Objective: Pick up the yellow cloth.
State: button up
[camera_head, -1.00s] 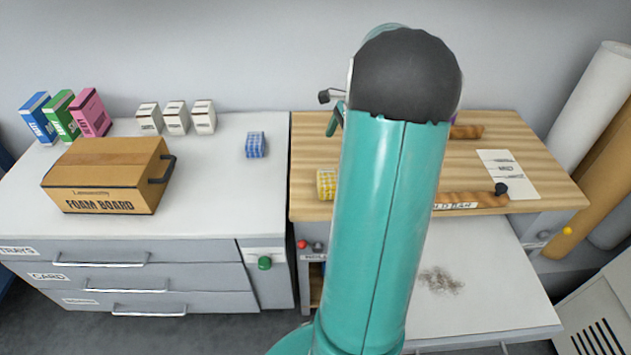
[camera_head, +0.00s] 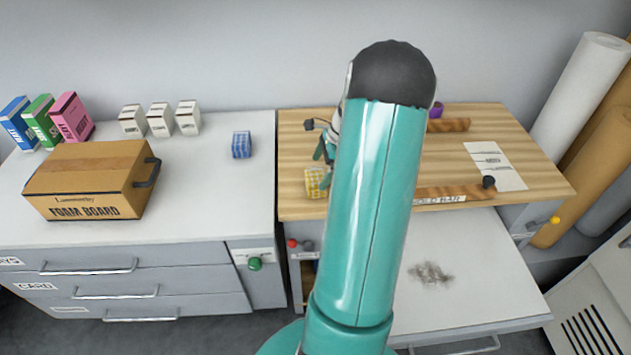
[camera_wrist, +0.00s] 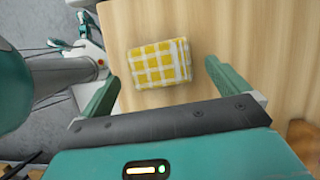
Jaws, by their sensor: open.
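The yellow cloth (camera_head: 317,182) is a folded yellow and white checked bundle on the wooden worktop, near its left front corner. In the wrist view the yellow cloth (camera_wrist: 160,63) lies ahead of my gripper (camera_wrist: 158,82), between the lines of its two green fingers and apart from both. My gripper is open and empty. In the head view my gripper (camera_head: 323,152) shows just behind the cloth, and my teal arm hides much of it.
A blue checked cloth (camera_head: 242,145) lies on the white counter (camera_head: 215,205) to the left. A foam board box (camera_head: 90,180) stands farther left. A brown bar (camera_head: 447,192) lies along the wooden top's (camera_head: 290,205) front edge. A dark speckled patch (camera_head: 430,274) marks the lower surface.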

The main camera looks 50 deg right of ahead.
aim_at(318, 174)
jog(key=x, duration=0.4)
jog(key=shift+a+f, duration=0.1)
jog(key=shift+f, duration=0.2)
jog(key=shift+c, duration=0.2)
jog(key=c, duration=0.9)
